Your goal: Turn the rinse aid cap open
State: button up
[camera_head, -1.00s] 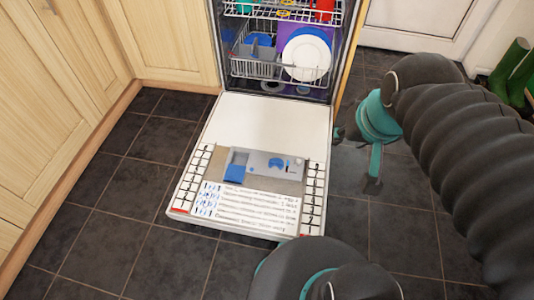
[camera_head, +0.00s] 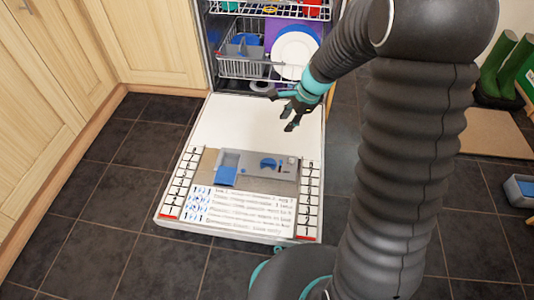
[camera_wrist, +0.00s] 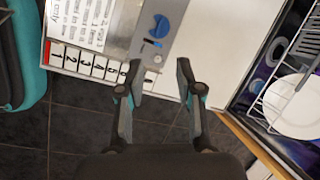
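The rinse aid cap is a round blue cap (camera_head: 268,164) on the grey dispenser panel (camera_head: 252,170) in the lowered dishwasher door (camera_head: 238,117). In the wrist view the cap (camera_wrist: 160,27) shows as a blue shape near the top, beyond the fingertips. My gripper (camera_head: 282,111) hangs over the upper right part of the door, behind and slightly right of the cap in the head view. In the wrist view my gripper (camera_wrist: 158,68) has its two fingers spread with nothing between them. It is apart from the cap.
A blue flap (camera_head: 226,176) sits left of the cap on the panel. The dishwasher's lower rack (camera_head: 243,66) holds a white plate (camera_head: 296,52). Wooden cupboards (camera_head: 50,90) stand at left. Green boots (camera_head: 505,65) and a grey bin (camera_head: 520,190) are at right.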

aim_at(265, 162)
jog(key=w+a+f+m+b, duration=0.1)
jog(key=a+f, duration=0.1)
jog(key=f, duration=0.7)
jog(key=w+a+f+m+b, duration=0.2)
jog(key=f, duration=0.7)
jog(key=w+a+f+m+g+b, duration=0.1)
jog(key=w+a+f+m, duration=0.1)
jog(key=f, duration=0.7)
jog(key=shift+w+a+y, duration=0.1)
jog(key=shift+w+y, duration=0.15)
jog(key=shift+y, duration=0.05)
grip_shut()
